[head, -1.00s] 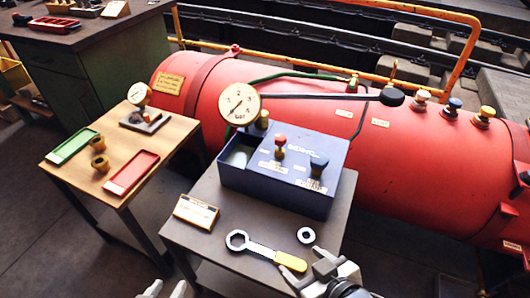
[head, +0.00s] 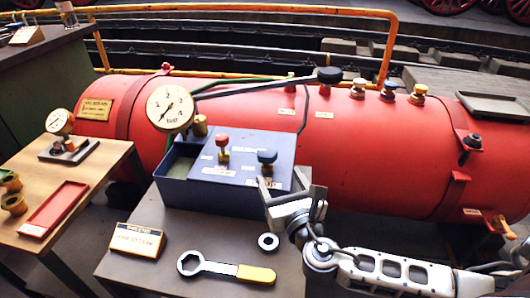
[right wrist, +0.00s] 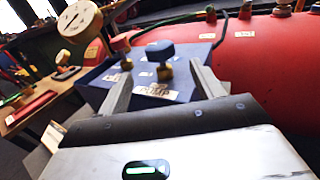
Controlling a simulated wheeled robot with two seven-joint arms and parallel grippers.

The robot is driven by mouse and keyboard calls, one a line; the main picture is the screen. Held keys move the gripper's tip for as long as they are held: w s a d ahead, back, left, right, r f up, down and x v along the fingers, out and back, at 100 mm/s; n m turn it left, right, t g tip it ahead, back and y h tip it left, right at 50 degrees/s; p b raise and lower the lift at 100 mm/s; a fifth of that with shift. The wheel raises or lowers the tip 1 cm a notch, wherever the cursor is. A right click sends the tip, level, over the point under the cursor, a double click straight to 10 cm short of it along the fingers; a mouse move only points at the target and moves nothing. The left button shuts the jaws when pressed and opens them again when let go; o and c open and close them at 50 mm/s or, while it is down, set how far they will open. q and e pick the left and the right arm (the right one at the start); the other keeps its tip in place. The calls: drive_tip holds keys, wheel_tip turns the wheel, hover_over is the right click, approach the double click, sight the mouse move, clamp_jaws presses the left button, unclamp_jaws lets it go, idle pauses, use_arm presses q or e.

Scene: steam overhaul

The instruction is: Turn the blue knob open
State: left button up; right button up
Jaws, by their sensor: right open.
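A blue knob (head: 267,157) on a brass stem stands on the right side of the blue box (head: 220,195). A second blue knob (head: 389,90) stands on top of the red boiler. My right gripper (head: 280,180) is open and empty at the box's front right, just in front of the box's blue knob. In the right wrist view this blue knob (right wrist: 160,50) shows beyond and between the open fingers (right wrist: 160,68), with a label reading PUMP before it. Contact is not visible. My left gripper is out of view.
A red knob (head: 221,142) and a gauge (head: 170,108) stand by the blue knob.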

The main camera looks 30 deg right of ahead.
sight(265, 151)
drive_tip(key=w, duration=0.3)
drive_tip(key=w+d, duration=0.1)
drive_tip(key=w, duration=0.2)
drive_tip(key=w+b, duration=0.1)
drive_tip(key=w, duration=0.3)
drive_tip(key=shift+d, duration=0.4)
drive_tip(key=shift+w+d, duration=0.1)
drive_tip(key=shift+w, duration=0.55)
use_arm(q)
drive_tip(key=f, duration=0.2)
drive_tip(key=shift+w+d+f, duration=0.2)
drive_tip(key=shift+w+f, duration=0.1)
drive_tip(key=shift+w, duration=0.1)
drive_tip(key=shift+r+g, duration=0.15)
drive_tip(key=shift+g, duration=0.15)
use_arm(e)
drive_tip(key=c, duration=1)
